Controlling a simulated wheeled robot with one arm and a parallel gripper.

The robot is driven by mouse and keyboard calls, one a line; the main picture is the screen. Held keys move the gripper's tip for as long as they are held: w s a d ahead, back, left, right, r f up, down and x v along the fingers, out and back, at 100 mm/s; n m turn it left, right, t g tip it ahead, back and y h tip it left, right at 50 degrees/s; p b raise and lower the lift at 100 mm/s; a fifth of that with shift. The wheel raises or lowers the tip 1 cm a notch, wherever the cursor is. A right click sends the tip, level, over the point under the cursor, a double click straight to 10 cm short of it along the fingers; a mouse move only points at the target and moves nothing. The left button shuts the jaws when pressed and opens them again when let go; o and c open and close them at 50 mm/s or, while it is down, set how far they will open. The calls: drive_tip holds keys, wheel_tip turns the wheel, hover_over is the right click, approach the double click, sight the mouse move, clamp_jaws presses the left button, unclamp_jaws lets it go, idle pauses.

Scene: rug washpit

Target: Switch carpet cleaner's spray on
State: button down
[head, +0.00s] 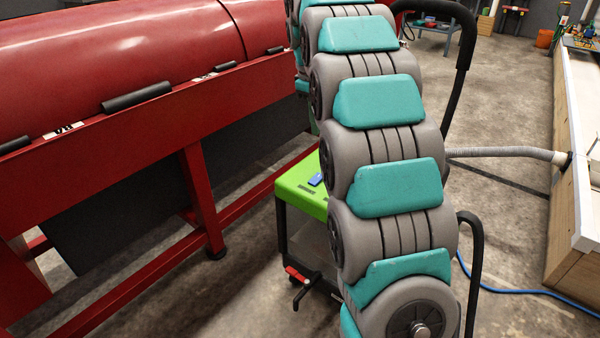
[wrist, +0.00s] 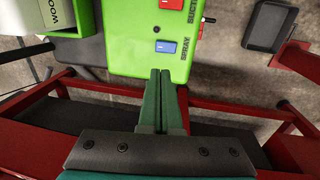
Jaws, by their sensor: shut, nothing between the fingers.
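The carpet cleaner (wrist: 140,35) is a bright green box in the wrist view. Its blue switch (wrist: 166,46) is next to the word SPRAY, and a red switch (wrist: 171,4) is next to the partly cut-off word SUCTION. My gripper (wrist: 160,72) is shut and empty, its tips over the near edge of the green panel, just below the blue switch in the picture; contact cannot be told. In the head view the cleaner's green top (head: 300,186) and blue switch (head: 316,179) show at the left of my arm, which hides the rest and my gripper.
A large red machine on a red frame (head: 194,180) stands close at the left. A grey hose (head: 500,152) runs to the wooden wall (head: 568,200) at the right, and a blue hose (head: 530,291) lies on the floor. A dark tray (wrist: 269,27) shows in the wrist view.

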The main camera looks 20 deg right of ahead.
sight(320, 175)
idle(0.3)
drive_tip(key=f, duration=0.4)
drive_tip(key=d+f, duration=0.1)
drive_tip(key=f, duration=0.4)
drive_tip(key=w+f, duration=0.1)
drive_tip(key=f, duration=0.3)
drive_tip(key=shift+d+f, duration=0.35)
drive_tip(key=shift+f, duration=0.05)
